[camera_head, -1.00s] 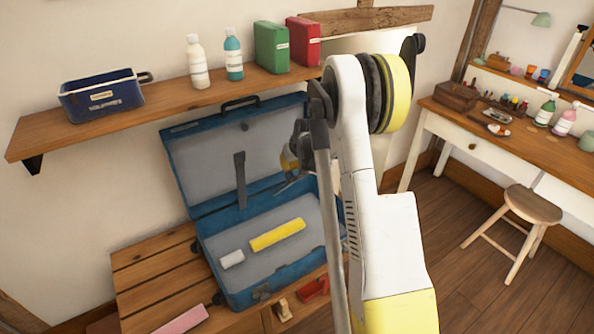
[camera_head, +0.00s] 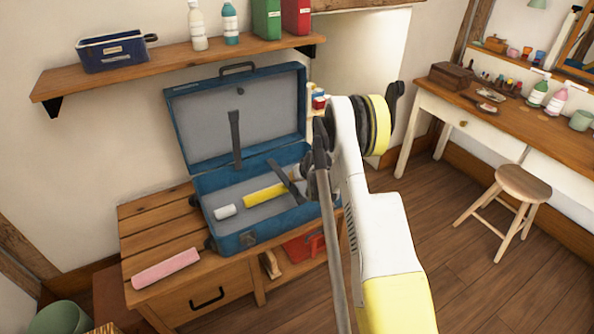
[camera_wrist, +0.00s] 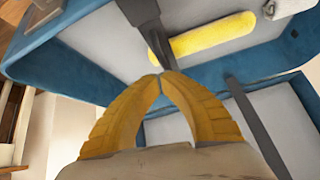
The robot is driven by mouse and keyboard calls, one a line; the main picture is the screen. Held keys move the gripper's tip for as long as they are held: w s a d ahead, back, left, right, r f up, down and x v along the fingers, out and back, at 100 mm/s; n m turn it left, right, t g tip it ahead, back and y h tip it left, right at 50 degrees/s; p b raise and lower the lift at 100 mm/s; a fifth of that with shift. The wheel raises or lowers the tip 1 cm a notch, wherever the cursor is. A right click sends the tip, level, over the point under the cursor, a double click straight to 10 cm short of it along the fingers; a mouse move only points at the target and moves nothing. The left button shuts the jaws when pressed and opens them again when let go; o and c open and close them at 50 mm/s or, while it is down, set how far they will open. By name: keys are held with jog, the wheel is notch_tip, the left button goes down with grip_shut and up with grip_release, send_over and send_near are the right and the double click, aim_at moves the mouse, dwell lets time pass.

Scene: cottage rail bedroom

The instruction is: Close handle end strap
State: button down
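The blue case (camera_head: 183,130) stands open on a wooden bench, with its lid (camera_head: 205,105) raised. One dark strap (camera_head: 235,137) hangs against the lid's inside. A second dark strap (camera_head: 284,180) slants over the right part of the tray. Both show in the wrist view, one above the fingertips (camera_wrist: 145,22), the other at right (camera_wrist: 255,125). My gripper (camera_wrist: 163,76) has its yellow fingertips together at the narrowing end of the second strap. I cannot tell whether any strap is pinched between them. In the head view my arm hides the fingers.
A yellow roll (camera_head: 265,193) and a white roll (camera_head: 225,212) lie in the case. A pink bar (camera_head: 166,268) lies on the bench (camera_head: 150,225). A wall shelf (camera_head: 160,72) with bottles and a blue bin (camera_head: 112,50) hangs above. A stool (camera_head: 515,190) and desk stand right, with clear floor before them.

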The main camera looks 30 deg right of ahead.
jog(key=shift+s+f, duration=0.15)
jog(key=shift+f, duration=0.4)
jog(key=shift+s+f, duration=0.15)
jog(key=shift+f, duration=0.4)
jog(key=shift+s+f, duration=0.1)
jog(key=shift+w, duration=0.8)
jog(key=v, duration=1.2)
jog(key=s+a+r+n, duration=0.1)
jog(key=s+a+r, duration=0.4)
jog(key=a+r, duration=0.5)
jog(key=s+a+r+n, duration=0.1)
jog(key=s+a+r, duration=0.5)
jog(key=r, duration=0.6)
jog(key=s+a+r, duration=0.1)
jog(key=s+a, duration=0.5)
jog(key=s, duration=0.4)
jog(key=s+a+r+n+y, duration=0.1)
jog(key=s+a, duration=0.4)
jog(key=s, duration=0.4)
jog(key=shift+s+a+r+g, duration=0.3)
jog(key=shift+s+a+r, duration=0.05)
jog(key=shift+s+a, duration=0.05)
